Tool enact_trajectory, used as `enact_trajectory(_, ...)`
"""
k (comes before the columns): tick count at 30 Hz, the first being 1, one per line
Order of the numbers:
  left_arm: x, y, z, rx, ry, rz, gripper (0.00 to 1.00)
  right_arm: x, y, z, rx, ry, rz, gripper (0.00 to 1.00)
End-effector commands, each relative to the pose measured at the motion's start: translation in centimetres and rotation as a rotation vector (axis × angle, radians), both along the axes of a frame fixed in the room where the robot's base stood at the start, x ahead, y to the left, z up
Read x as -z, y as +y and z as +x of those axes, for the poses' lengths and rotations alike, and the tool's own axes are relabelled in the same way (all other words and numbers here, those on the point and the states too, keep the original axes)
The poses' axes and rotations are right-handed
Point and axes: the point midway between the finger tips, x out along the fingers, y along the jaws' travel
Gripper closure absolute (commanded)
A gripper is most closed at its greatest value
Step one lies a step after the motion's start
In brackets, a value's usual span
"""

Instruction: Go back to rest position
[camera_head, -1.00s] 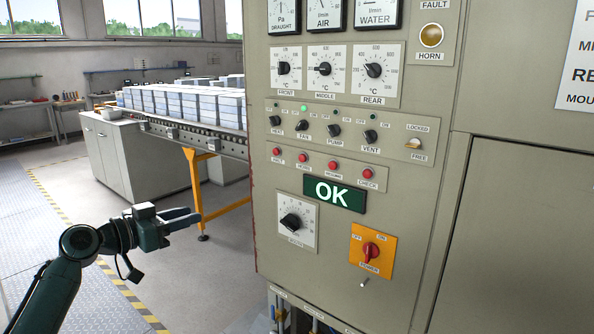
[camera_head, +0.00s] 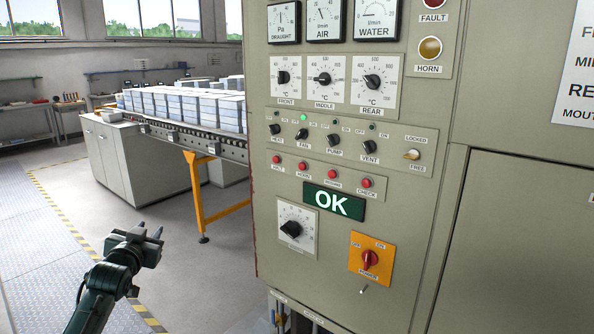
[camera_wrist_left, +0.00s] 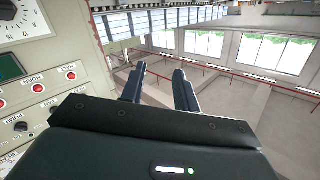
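My left gripper (camera_head: 148,232) is at the lower left of the head view, over the floor and to the left of the control panel, touching nothing. Its two dark fingers stand apart with nothing between them. They also show apart and empty in the left wrist view (camera_wrist_left: 158,82). The control panel (camera_head: 340,220) fills the right half of the head view, with a green display (camera_head: 334,201) reading OK. A red power switch (camera_head: 370,260) on an orange plate is near its bottom. My right gripper is in neither view.
A roller conveyor (camera_head: 190,135) with stacked pale blocks (camera_head: 185,105) runs behind the panel on an orange stand (camera_head: 200,200). A grey cabinet (camera_head: 120,160) stands beside it. The floor (camera_head: 165,215) around my left gripper is clear.

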Motion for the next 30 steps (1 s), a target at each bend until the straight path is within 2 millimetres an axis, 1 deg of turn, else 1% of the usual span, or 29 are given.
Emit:
enact_trajectory(1,-0.1,0.1,-0.1,-0.011,-0.018,0.027,0.69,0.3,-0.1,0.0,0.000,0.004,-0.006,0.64)
enact_trajectory(3,3.4,-1.6,-1.7,0.020,0.029,0.015,0.69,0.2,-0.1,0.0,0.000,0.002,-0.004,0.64)
enact_trajectory(5,5.5,-2.9,-3.0,0.040,0.055,0.010,0.69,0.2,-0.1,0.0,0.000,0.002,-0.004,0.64)
enact_trajectory(6,6.9,-3.6,-3.9,0.054,0.074,0.007,0.69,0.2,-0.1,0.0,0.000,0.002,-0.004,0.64)
enact_trajectory(8,9.1,-4.9,-5.5,0.075,0.103,0.000,0.69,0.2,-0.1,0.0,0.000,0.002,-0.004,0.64)
enact_trajectory(9,10.7,-5.8,-6.8,0.089,0.125,-0.006,0.69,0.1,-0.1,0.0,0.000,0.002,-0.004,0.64)
enact_trajectory(11,13.1,-7.3,-8.9,0.113,0.161,-0.018,0.69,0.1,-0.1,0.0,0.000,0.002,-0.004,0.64)
enact_trajectory(12,14.8,-8.4,-10.6,0.131,0.187,-0.028,0.69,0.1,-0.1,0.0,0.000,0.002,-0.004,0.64)
enact_trajectory(14,17.3,-10.1,-13.5,0.157,0.229,-0.048,0.69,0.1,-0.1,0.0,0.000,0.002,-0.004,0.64)
enact_trajectory(15,19.0,-11.4,-15.7,0.175,0.259,-0.064,0.69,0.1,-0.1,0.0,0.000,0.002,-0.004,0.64)
enact_trajectory(17,21.2,-13.2,-19.3,0.201,0.305,-0.092,0.69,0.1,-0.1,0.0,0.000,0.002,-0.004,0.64)
enact_trajectory(18,22.5,-14.4,-21.9,0.217,0.337,-0.113,0.69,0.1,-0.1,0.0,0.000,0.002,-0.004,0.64)
enact_trajectory(20,24.0,-16.0,-25.6,0.237,0.382,-0.146,0.69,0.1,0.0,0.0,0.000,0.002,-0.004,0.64)
enact_trajectory(21,24.7,-17.0,-27.9,0.247,0.409,-0.169,0.69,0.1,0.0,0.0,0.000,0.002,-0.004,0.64)
enact_trajectory(24,25.7,-19.0,-33.1,0.265,0.469,-0.220,0.69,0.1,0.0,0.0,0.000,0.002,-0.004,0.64)
enact_trajectory(27,26.0,-20.2,-36.7,0.272,0.511,-0.261,0.69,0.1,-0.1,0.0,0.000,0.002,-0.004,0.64)
enact_trajectory(30,26.0,-20.9,-38.8,0.276,0.536,-0.285,0.69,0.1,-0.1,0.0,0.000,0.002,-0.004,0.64)
